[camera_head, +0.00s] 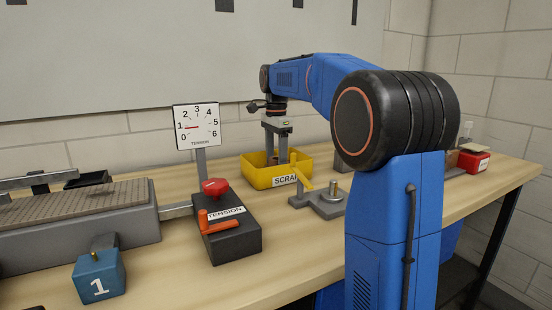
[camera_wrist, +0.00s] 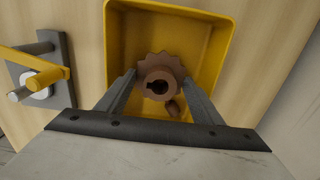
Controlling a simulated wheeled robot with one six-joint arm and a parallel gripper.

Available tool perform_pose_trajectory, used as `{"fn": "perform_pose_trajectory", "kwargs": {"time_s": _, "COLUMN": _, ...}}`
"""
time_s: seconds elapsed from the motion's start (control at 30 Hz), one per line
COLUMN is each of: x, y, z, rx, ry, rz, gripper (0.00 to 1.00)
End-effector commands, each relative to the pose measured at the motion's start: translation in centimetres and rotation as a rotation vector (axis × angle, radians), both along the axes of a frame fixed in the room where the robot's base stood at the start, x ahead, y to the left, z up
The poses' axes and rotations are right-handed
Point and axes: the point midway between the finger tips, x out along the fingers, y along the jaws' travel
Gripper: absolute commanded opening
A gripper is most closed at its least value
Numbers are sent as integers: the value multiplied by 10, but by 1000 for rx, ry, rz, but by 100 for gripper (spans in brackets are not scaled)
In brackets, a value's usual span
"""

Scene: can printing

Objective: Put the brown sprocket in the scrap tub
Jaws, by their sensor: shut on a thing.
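The brown sprocket (camera_wrist: 160,66) is toothed, with a round hub and a dark centre hole, and sits between my fingertips in the wrist view. My gripper (camera_head: 276,152) is shut on it and points down at the scrap tub. The yellow scrap tub (camera_head: 262,180) stands on the bench behind the arm's near links, with a SCRAP label on its front. In the wrist view the tub (camera_wrist: 218,20) lies around and below the sprocket. The sprocket's exact height above the floor is unclear.
A grey bracket with a yellow lever (camera_head: 304,188) stands just in front of the tub. A tension box (camera_head: 230,235) with a red knob and a dial gauge (camera_head: 197,128) are to the left. A blue block marked 1 (camera_head: 98,280) is front left. A red box (camera_head: 474,162) is far right.

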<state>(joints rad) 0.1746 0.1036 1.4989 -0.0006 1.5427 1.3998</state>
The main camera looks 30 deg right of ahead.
Motion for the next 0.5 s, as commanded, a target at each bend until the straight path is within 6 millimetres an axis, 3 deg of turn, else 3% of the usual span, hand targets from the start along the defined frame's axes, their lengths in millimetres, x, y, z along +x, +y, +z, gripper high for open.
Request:
{"fn": "perform_pose_trajectory", "kwargs": {"time_s": 0.07, "x": 0, "y": 0, "z": 0, "rx": 0, "ry": -1, "rz": 0, "gripper": 36}}
{"fn": "perform_pose_trajectory", "kwargs": {"time_s": 0.1, "x": 0, "y": 0, "z": 0, "rx": 0, "ry": 0, "rz": 0, "gripper": 70}}
{"fn": "perform_pose_trajectory", "kwargs": {"time_s": 0.13, "x": 0, "y": 0, "z": 0, "rx": 0, "ry": 0, "rz": 0, "gripper": 77}}
{"fn": "perform_pose_trajectory", "kwargs": {"time_s": 0.5, "x": 0, "y": 0, "z": 3, "rx": 0, "ry": -1, "rz": 0, "gripper": 79}}
